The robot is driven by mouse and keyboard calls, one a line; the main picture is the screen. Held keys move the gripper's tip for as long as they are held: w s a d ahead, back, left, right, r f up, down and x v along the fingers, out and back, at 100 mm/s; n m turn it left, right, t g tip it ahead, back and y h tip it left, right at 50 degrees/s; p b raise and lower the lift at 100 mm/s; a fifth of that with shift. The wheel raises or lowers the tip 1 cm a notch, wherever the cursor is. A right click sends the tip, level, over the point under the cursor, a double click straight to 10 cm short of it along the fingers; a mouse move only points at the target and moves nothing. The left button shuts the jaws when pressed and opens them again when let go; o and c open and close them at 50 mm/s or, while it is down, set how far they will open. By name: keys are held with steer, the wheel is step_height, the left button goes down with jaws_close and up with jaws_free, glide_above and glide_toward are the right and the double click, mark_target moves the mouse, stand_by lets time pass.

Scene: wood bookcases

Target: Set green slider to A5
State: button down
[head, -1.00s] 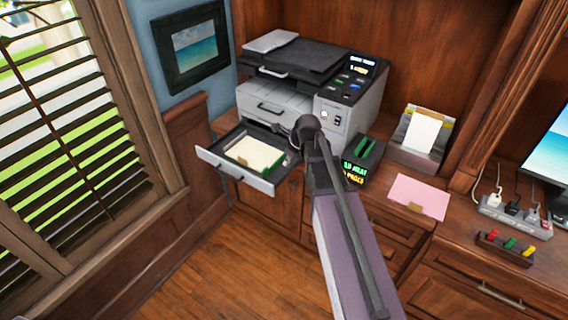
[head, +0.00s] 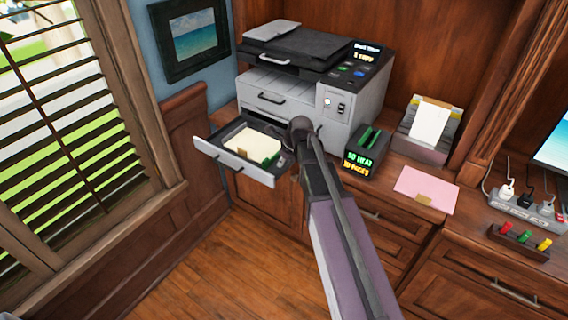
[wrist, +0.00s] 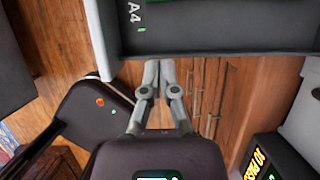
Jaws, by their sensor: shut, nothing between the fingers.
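The printer's open paper tray (head: 234,164) holds a cream paper stack. A green slider (head: 270,159) stands inside the tray near its front right; my arm covers part of that side. In the wrist view the tray (wrist: 220,36) fills the top, with an "A4" label and a small green mark (wrist: 141,29) below it on the tray's dark inside. No A5 label shows. My gripper (wrist: 158,64) is shut and empty, its fingertips at the tray's near outer edge; contact cannot be told. In the head view the fingers are hidden behind my arm.
The printer (head: 300,85) stands above the tray. A pink sheet (head: 425,188), a paper holder (head: 425,130) and a power strip (head: 528,206) lie farther right. Floor (head: 215,265) is clear below the tray.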

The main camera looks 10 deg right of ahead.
mark_target(266, 163)
steer(key=shift+b+x, duration=0.6)
steer(key=shift+x, duration=0.35)
steer(key=shift+w+a+f, duration=0.1)
steer(key=shift+w+a, duration=0.05)
steer(key=shift+w, duration=0.1)
steer(key=shift+w+a, duration=1.15)
steer(key=shift+a, duration=0.1)
steer(key=shift+w+a, duration=0.45)
steer(key=shift+w, duration=0.05)
steer(key=shift+s, duration=0.1)
